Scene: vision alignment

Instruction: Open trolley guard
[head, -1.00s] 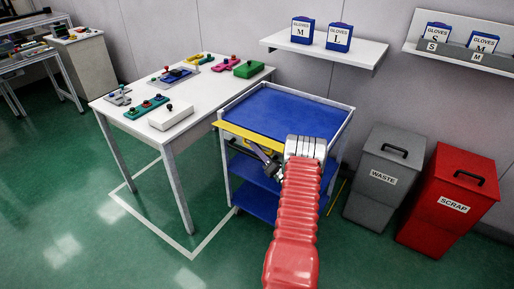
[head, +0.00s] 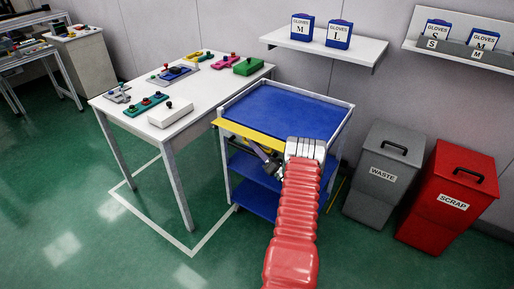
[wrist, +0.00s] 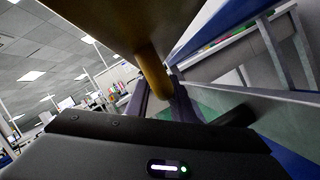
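The trolley (head: 345,117) has a blue top and blue lower shelves in a pale frame. Its guard is a yellow bar (head: 240,131) along the front edge of the top, still across it. My gripper (head: 268,163) is just below and in front of the guard, partly hidden by my red-sleeved arm. In the wrist view, a yellow rod-like handle (wrist: 153,72) hangs from the guard's underside, close to the dark gripper parts (wrist: 185,104). I cannot tell whether the fingers are closed on it.
A white table (head: 187,127) with several coloured parts stands close on the trolley's left. A grey waste bin (head: 380,185) and a red scrap bin (head: 450,200) stand to its right. A glove shelf (head: 325,47) is on the wall behind. Green floor is open at the front left.

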